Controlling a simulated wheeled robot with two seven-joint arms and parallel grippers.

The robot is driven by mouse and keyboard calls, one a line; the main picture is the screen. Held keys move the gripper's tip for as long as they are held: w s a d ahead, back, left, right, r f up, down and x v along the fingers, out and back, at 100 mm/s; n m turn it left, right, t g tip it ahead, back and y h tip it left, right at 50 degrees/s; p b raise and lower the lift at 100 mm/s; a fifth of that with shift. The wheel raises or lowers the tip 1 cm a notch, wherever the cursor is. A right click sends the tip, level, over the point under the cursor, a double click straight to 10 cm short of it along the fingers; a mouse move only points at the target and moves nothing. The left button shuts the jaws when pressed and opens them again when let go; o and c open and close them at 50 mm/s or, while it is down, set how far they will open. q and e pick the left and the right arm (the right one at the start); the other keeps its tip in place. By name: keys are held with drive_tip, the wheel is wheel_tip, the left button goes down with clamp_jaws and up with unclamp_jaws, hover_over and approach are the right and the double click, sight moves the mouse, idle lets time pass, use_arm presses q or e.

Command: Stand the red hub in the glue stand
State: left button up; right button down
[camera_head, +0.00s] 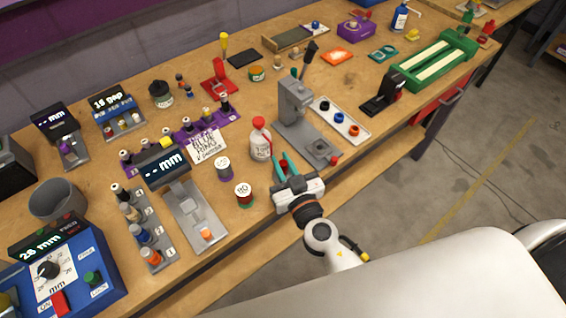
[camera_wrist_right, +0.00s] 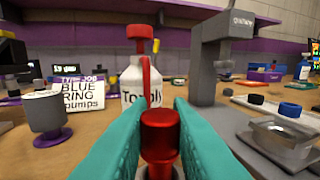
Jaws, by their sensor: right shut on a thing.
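My right gripper (camera_head: 283,162) has teal fingers and is shut on the red hub (camera_wrist_right: 160,132), a short glossy red cylinder upright between the fingertips. In the head view the red hub (camera_head: 284,164) shows only as a small patch between the fingers, right of the white bottle. In the wrist view a pale grey and red part (camera_wrist_right: 160,171) shows low beneath the hub; I cannot tell whether it is the glue stand or whether the hub touches it. No other piece is clearly the glue stand. My left gripper is not in view.
The white bottle with a red cap (camera_head: 260,142) stands close behind the gripper. A grey press (camera_head: 294,105) is to its right, with a tray of rings (camera_head: 340,120) beyond.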

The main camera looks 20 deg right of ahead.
drive_tip(key=c, duration=1.2)
unclamp_jaws()
drive_tip(key=shift+c, duration=0.2)
drive_tip(key=shift+s+f, duration=0.15)
drive_tip(key=shift+s, duration=0.15)
drive_tip(key=s+d+b, duration=0.1)
drive_tip(key=s+b, duration=0.6)
drive_tip(key=s, duration=0.4)
drive_tip(key=shift+s, duration=0.2)
